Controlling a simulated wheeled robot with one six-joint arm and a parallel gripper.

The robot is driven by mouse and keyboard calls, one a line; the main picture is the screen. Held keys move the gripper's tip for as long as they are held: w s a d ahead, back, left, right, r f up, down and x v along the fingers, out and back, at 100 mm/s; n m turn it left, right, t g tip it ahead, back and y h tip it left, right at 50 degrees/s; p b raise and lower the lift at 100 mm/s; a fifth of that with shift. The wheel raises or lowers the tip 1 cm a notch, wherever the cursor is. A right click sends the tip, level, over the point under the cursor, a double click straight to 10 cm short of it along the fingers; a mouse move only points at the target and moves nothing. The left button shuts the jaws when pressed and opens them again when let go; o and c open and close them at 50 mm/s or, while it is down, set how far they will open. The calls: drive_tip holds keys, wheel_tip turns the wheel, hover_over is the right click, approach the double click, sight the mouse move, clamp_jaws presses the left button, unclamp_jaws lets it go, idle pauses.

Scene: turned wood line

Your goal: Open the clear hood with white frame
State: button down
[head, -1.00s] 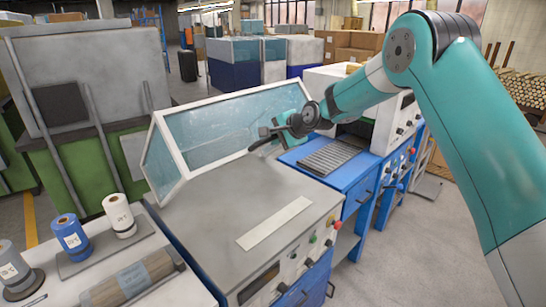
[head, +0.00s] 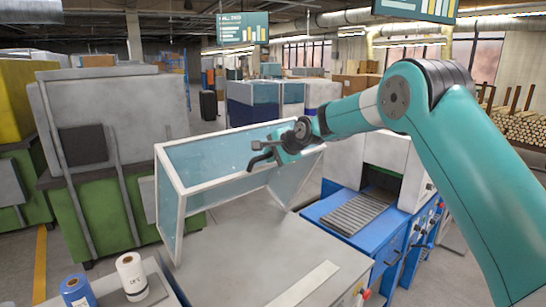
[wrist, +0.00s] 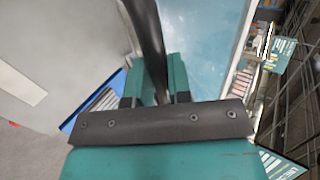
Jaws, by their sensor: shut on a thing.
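The clear hood (head: 215,158) has bluish panes in a white frame. It stands tilted up above the grey machine top (head: 240,250) in the head view, with its side pane at the left. A black handle (head: 262,157) shows at its right part, beside my gripper (head: 283,152). In the wrist view the dark handle bar (wrist: 148,40) runs between the teal fingers of my gripper (wrist: 155,85), which is shut on it. A bluish pane (wrist: 205,45) lies beyond. My arm hides part of the hood's right end.
A blue machine with a grey ribbed bed (head: 358,212) stands to the right. Blue (head: 77,290) and white (head: 131,275) rolls stand at the lower left. A green machine (head: 95,225) is behind at the left. The grey top under the hood is clear except for a pale strip.

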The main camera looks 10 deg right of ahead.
drive_tip(key=shift+w+d+r, duration=0.2)
drive_tip(key=shift+d+r, duration=0.05)
drive_tip(key=shift+d, duration=0.1)
drive_tip(key=c, duration=1.1)
unclamp_jaws()
drive_tip(key=shift+s+a+f, duration=0.1)
drive_tip(key=shift+a, duration=0.2)
drive_tip(key=b+v, duration=0.7)
drive_tip(key=v, duration=1)
drive_tip(key=shift+s, duration=0.15)
drive_tip(key=s+a+f+n+g+b, duration=0.15)
drive_tip(key=s+a+f+n, duration=0.25)
drive_tip(key=s, duration=0.4)
drive_tip(key=s+a+f+n+g+b, duration=0.1)
drive_tip(key=s+a+f+n+g, duration=0.3)
drive_tip(key=s, duration=0.3)
drive_tip(key=s+f+n+g, duration=0.1)
drive_tip(key=s+f+n, duration=0.3)
drive_tip(key=s, duration=0.4)
drive_tip(key=s+a+f+n+g+b, duration=0.1)
drive_tip(key=s+f+n, duration=0.3)
drive_tip(key=s, duration=0.4)
drive_tip(key=s+a+f+n+g+b, duration=0.1)
drive_tip(key=s+f+n+g, duration=0.1)
drive_tip(key=s, duration=0.6)
wheel_tip(320, 180, down, 2)
drive_tip(key=shift+f+n+h, duration=0.1)
drive_tip(key=shift+n+h, duration=0.3)
drive_tip(key=shift+n, duration=0.5)
